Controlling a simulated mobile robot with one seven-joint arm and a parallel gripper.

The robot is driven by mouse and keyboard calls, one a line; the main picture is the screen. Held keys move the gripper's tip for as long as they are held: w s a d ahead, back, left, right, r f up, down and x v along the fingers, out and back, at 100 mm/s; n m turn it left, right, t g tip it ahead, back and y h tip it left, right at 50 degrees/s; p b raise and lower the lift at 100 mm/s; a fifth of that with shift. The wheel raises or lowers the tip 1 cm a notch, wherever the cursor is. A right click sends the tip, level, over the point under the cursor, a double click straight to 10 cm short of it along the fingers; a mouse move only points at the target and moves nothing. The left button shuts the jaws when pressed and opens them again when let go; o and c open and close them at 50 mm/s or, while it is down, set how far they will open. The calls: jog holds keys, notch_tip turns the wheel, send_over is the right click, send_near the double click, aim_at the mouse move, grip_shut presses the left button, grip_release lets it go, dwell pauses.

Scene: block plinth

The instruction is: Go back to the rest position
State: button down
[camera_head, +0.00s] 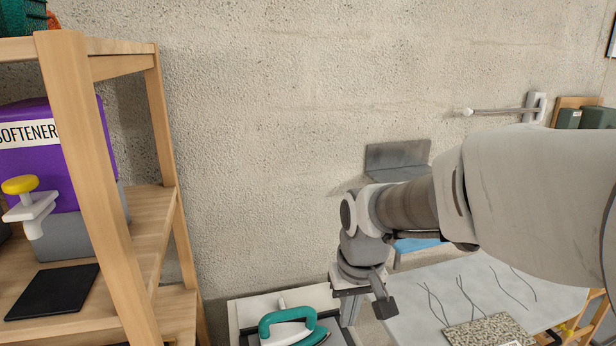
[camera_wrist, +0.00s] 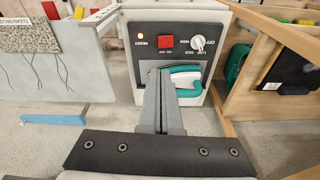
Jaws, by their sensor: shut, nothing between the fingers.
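My gripper (camera_head: 350,312) points downward in the head view, at the right edge of a pale box top. It is shut with nothing between the fingers. In the wrist view its two grey fingers (camera_wrist: 160,88) lie together, in front of a white unit (camera_wrist: 130,70). An iron with a teal handle (camera_head: 288,315) rests on the box top, left of my gripper. The teal handle also shows in the wrist view (camera_wrist: 195,85), just right of my fingers and partly hidden by them. I cannot tell whether they touch.
A wooden shelf (camera_head: 160,130) at left holds a purple softener container (camera_head: 50,200). A pale grey board (camera_head: 400,300) with dark strands and a speckled block (camera_head: 490,332) lies right. A metal ledge (camera_head: 398,155) and a rod (camera_head: 500,111) are on the wall. The unit has a red button (camera_wrist: 166,42) and knob (camera_wrist: 198,42).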

jog(key=s+d+r+t, duration=0.1)
jog(key=s+d+r, duration=0.1)
jog(key=s, duration=0.2)
jog(key=s+d+r+m+t, duration=0.1)
jog(key=s+d+r, duration=0.1)
jog(key=s, duration=0.3)
jog(key=s+d+r+m+t, duration=0.1)
jog(key=s+d+r, duration=0.2)
jog(key=s, duration=0.2)
jog(key=shift+r+t, duration=0.3)
